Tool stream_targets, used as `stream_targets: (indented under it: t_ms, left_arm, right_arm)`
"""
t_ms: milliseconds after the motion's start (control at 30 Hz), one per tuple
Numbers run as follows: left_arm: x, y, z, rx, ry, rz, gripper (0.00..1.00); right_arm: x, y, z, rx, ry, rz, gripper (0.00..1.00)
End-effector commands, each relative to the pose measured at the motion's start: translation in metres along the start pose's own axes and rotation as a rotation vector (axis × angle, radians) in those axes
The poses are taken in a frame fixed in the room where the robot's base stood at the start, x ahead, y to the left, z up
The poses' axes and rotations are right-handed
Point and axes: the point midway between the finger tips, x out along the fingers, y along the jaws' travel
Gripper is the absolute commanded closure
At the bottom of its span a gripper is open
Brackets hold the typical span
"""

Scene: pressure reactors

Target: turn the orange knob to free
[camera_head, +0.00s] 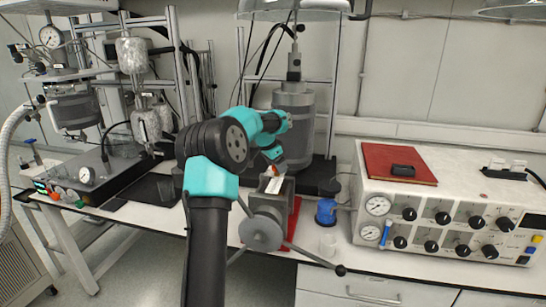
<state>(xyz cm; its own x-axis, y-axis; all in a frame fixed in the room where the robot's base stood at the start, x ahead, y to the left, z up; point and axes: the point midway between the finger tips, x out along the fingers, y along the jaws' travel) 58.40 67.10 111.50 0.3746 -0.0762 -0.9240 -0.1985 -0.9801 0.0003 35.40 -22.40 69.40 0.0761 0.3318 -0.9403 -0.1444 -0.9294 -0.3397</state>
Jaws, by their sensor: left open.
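A small orange-red knob (72,196) shows on the front panel of the black-topped reactor base at the far left, among other small coloured controls. Its setting is too small to read. My left arm rises from the bottom centre and bends away to the back. My left gripper (276,168) is at the far end of that arm, above the grey clamp device in the middle of the bench, well to the right of the knob. It is small and partly hidden, and it is open; I see nothing held in it. My right gripper is not in view.
A grey clamp with a round hub and long handles (260,232) stands mid-bench. A white control box (450,205) with several black knobs fills the right. A reactor vessel (72,108) stands above the left base.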

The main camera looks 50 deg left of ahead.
Motion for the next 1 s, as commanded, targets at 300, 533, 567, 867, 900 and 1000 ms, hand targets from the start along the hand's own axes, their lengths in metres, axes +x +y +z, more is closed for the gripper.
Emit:
stream_targets:
  t_ms: [300, 533, 567, 867, 900, 1000]
  left_arm:
    - [-0.034, 0.0, -0.001, 0.0, 0.003, -0.003, 0.28]
    - [-0.079, 0.0, -0.001, 0.0, 0.003, -0.003, 0.28]
    - [-0.084, 0.0, -0.001, 0.0, 0.004, -0.003, 0.28]
    - [-0.141, 0.0, -0.001, 0.0, 0.003, -0.003, 0.28]
    - [-0.147, 0.0, 0.0, 0.0, 0.002, -0.002, 0.28]
    - [-0.161, 0.0, 0.0, 0.0, 0.002, -0.001, 0.28]
  right_arm:
    - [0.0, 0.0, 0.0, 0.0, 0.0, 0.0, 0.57]
    - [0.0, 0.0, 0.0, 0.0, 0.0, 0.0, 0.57]
    - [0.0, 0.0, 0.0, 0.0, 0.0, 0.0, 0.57]
    - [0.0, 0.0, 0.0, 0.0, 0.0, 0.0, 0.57]
    - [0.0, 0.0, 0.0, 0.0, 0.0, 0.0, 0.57]
    - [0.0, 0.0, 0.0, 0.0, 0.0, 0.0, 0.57]
